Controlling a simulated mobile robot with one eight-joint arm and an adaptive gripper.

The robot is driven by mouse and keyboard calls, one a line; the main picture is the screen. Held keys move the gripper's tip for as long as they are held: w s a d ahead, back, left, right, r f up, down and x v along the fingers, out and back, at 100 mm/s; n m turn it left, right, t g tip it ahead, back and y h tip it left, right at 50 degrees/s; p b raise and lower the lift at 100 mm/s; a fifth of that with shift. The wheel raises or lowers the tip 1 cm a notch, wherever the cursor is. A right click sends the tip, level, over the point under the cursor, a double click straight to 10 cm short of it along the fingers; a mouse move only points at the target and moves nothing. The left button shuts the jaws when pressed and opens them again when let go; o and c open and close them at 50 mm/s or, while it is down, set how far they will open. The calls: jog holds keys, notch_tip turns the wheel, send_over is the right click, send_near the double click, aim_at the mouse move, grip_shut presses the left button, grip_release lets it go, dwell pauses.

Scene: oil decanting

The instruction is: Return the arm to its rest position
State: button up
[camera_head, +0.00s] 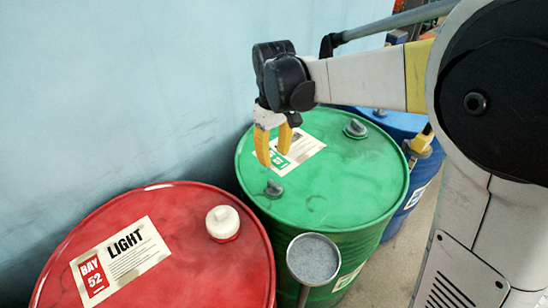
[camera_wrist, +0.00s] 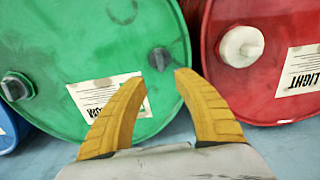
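My gripper (camera_head: 273,148) hangs over the green drum in the head view, its yellow fingers pointing down. In the wrist view my gripper (camera_wrist: 163,85) has its two fingers apart with nothing between them. The green drum (camera_head: 350,190) has a paper label and dark caps on its lid; its lid also fills the left of the wrist view (camera_wrist: 60,45). My arm reaches in from the right of the head view, bent above the drums.
A red drum (camera_head: 185,265) with a white cap (camera_head: 222,222) and a "LIGHT" label stands at front left. A blue drum (camera_head: 400,122) stands behind the green one. A round grey disc (camera_head: 313,258) is in front of the green drum. A pale blue wall (camera_head: 110,90) runs behind.

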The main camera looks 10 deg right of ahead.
dwell(0.3)
jog(key=s+d+r+m+t, duration=0.2)
jog(key=s+d, duration=0.3)
jog(key=s, duration=0.4)
jog(key=s+d+r+m+t, duration=0.2)
jog(key=s+d+m+t, duration=0.3)
jog(key=s, duration=0.3)
jog(key=shift+s+d, duration=0.35)
jog(key=shift+d, duration=0.05)
